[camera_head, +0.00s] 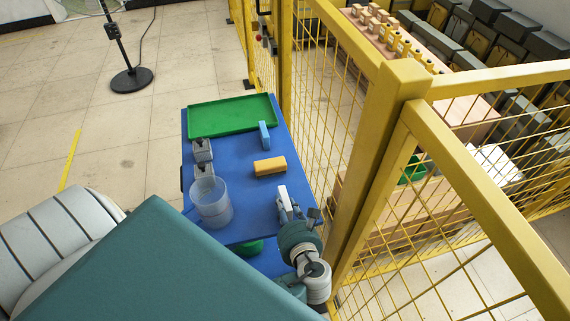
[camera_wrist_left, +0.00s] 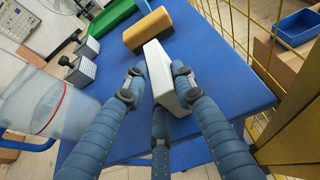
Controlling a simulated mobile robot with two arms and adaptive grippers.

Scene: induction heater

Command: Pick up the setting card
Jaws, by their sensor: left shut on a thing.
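My right gripper is not in view.
A translucent beaker (camera_head: 211,203) and grey blocks (camera_head: 203,150) stand on the left. A yellow mesh fence (camera_head: 330,130) runs close along the right side.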

